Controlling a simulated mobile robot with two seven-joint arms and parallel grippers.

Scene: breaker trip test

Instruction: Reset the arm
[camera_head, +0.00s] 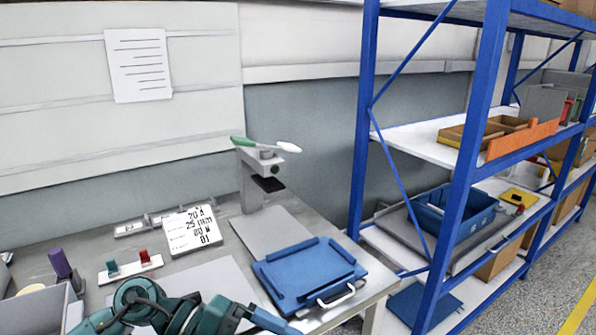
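A teal and dark arm of mine (165,308) crosses the bottom edge of the picture, and its far end runs out of the frame near the bottom middle. I cannot see fingertips on it. No second arm shows. Neither gripper is visible, so I cannot see what either one holds.
The grey bench holds a blue tray (308,268) with a white handle, a grey stand (252,178) with a green and white lever (266,146), a printed card (192,230) and a plate with green and red switches (131,266). Blue shelving (470,130) stands right.

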